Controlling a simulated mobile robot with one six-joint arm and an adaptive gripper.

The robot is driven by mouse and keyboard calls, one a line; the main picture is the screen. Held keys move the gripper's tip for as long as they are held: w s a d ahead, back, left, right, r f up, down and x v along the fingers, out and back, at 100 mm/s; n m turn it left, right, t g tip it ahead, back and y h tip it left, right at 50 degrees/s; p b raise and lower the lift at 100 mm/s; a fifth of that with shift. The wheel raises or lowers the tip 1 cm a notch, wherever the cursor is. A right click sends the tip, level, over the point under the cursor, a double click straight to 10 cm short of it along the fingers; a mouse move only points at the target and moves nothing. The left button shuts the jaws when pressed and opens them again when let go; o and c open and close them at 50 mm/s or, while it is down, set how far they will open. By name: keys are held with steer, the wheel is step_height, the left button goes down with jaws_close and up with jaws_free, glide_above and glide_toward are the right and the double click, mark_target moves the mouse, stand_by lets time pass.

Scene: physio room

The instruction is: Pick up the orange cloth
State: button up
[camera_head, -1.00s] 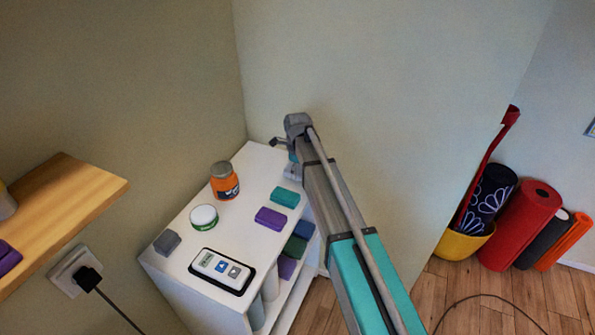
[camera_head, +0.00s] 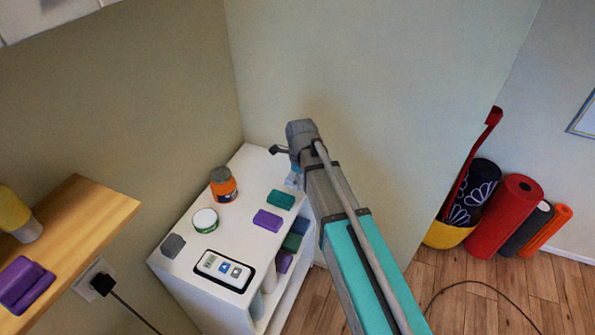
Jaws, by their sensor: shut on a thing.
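No orange cloth can be made out in the head view. My arm reaches from the bottom toward the white cabinet's back right corner. My gripper (camera_head: 280,150) is at the far end of the arm, mostly hidden behind the wrist, with only a small dark part showing beside it. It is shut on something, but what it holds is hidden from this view.
The white cabinet (camera_head: 225,175) carries an orange jar (camera_head: 223,187), a white tub (camera_head: 205,220), a purple block (camera_head: 268,220), a green block (camera_head: 281,199), a grey block (camera_head: 172,245) and a white device (camera_head: 222,268). A wooden shelf (camera_head: 85,225) juts out left. Rolled mats (camera_head: 505,215) stand right.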

steer(key=shift+s+d+r, duration=0.15)
steer(key=shift+s+r, duration=0.15)
steer(key=shift+s, duration=0.3)
steer(key=o, duration=0.6)
steer(key=c, duration=0.4)
steer(key=shift+o, duration=0.2)
steer(key=shift+d, duration=0.15)
